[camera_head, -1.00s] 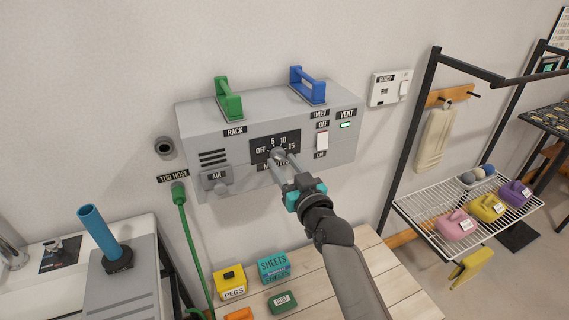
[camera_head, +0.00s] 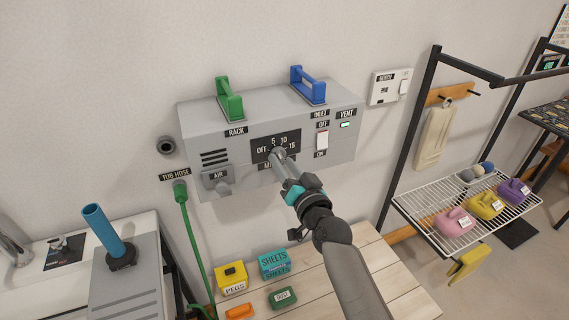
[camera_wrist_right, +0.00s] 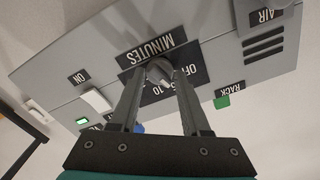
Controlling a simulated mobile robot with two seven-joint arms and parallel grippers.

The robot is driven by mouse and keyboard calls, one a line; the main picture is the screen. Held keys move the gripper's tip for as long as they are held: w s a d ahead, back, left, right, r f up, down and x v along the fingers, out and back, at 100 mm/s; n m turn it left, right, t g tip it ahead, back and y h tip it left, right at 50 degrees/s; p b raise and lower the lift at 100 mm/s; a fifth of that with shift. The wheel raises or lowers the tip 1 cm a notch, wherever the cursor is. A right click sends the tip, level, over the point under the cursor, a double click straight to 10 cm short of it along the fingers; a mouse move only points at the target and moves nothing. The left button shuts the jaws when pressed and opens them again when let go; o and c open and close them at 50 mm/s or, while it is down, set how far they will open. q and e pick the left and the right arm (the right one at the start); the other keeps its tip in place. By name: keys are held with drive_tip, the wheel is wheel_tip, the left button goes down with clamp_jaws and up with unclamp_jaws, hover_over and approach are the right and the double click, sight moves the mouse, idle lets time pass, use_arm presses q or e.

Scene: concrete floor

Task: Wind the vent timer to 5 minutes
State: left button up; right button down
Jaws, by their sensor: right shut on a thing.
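The vent timer's black dial plate (camera_head: 262,145) is on the front of the grey wall box, marked OFF, 5, 10 and 15, with a MINUTES label partly hidden below it. My right gripper (camera_head: 277,155) reaches up to the dial and is shut on the timer knob (camera_wrist_right: 159,71), which sits between the fingertips in the right wrist view. In that view the dial plate (camera_wrist_right: 190,66) appears roughly upside down. The fingers cover much of the knob, so I cannot tell exactly which mark it points to. My left gripper is not in view.
Boxes stand on the wooden table (camera_head: 330,285) below.

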drive_tip(key=shift+m, duration=0.3)
idle(0.5)
drive_tip(key=shift+c, duration=1.9)
unclamp_jaws()
drive_tip(key=v, duration=1.5)
drive_tip(key=shift+p, duration=0.45)
drive_tip(key=shift+s, duration=0.1)
